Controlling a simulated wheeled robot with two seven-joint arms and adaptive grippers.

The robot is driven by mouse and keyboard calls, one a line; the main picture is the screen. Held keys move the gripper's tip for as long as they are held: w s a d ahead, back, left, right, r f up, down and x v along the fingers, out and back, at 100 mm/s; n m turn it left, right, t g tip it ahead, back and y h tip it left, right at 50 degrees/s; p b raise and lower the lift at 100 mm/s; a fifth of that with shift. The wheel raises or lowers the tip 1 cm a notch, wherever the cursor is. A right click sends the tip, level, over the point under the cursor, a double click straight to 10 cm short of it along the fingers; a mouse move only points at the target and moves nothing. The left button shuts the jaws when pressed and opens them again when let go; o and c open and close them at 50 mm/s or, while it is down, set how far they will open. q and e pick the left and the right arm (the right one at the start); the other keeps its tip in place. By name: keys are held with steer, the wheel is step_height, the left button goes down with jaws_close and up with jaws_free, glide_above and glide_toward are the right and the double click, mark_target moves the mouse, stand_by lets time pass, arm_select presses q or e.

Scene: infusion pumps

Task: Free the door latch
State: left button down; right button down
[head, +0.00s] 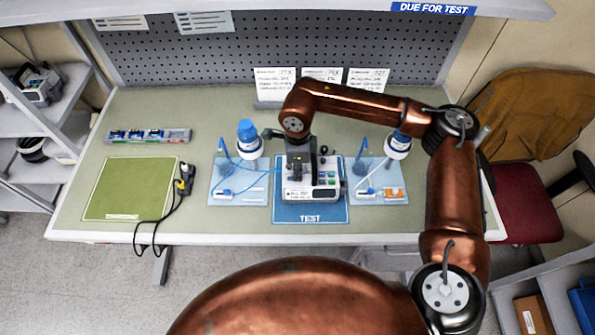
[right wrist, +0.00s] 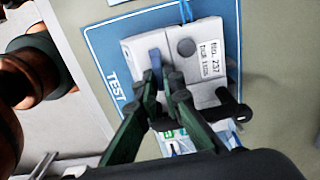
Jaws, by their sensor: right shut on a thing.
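The white infusion pump (head: 325,190) stands on the blue TEST mat (head: 310,213) in the middle of the bench. In the right wrist view the pump (right wrist: 205,60) shows its label and a round grey knob (right wrist: 186,47). A small blue tab (right wrist: 155,60), apparently the door latch, stands up from the pump beside the knob. My right gripper (right wrist: 162,82) reaches down over the pump, its dark green fingers closed at this tab. The fingertips hide the tab's lower end. The right gripper (head: 297,165) also covers part of the pump in the head view. My left gripper is not in view.
Cards (head: 275,84) stand behind.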

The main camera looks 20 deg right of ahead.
steer(key=c, duration=2.1)
jaws_free()
step_height(320, 180, up, 12)
